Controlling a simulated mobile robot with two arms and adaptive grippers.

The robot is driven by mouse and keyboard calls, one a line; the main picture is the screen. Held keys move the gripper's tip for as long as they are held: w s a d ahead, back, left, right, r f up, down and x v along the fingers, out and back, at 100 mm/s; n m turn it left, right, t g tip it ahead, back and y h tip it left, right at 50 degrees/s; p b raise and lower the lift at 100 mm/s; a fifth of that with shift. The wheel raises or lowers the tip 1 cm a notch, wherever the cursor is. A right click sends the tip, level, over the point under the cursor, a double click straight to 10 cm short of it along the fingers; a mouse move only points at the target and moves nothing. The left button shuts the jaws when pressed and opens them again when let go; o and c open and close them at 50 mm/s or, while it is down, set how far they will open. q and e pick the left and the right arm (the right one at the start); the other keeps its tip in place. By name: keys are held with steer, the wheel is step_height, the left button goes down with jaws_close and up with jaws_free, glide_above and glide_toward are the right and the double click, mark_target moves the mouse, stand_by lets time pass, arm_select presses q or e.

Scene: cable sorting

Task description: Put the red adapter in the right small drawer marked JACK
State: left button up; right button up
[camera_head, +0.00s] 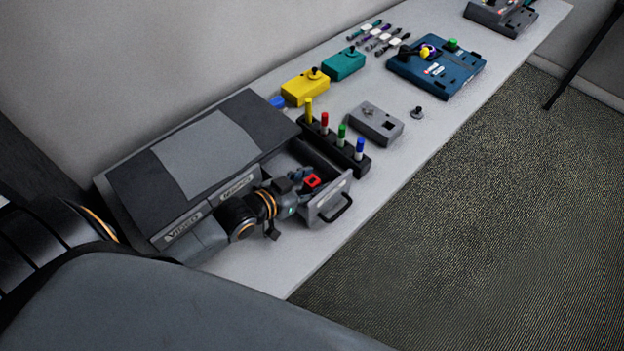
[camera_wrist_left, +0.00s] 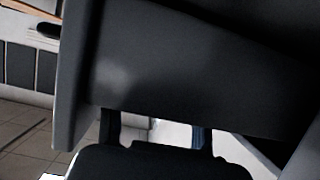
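The red adapter (camera_head: 312,181), a small red block with a dark centre, shows at the open drawer (camera_head: 318,212), the right one of the cabinet's front. That drawer is pulled out by its black handle side; no marking on it is readable. My left gripper (camera_head: 300,184) is at this drawer, its fingertips right beside the adapter. I cannot tell whether they grip it or the adapter rests in the drawer. In the left wrist view the finger bases (camera_wrist_left: 155,130) are apart, but a dark panel fills the view beyond them and the tips and adapter are hidden. My right gripper is out of view.
The grey cabinet (camera_head: 258,118) has closed drawers marked VIDEO and another label, partly behind my arm. A rack (camera_head: 336,146) with coloured pegs stands close behind the open drawer. Yellow (camera_head: 298,92) and teal (camera_head: 343,66) boxes and a grey box (camera_head: 378,122) lie farther back. The table's front right is clear.

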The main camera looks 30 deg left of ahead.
arm_select(q)
steer(key=shift+r, duration=0.1)
steer(key=b+v, duration=0.1)
steer(key=v, duration=1.1)
stand_by(1.2)
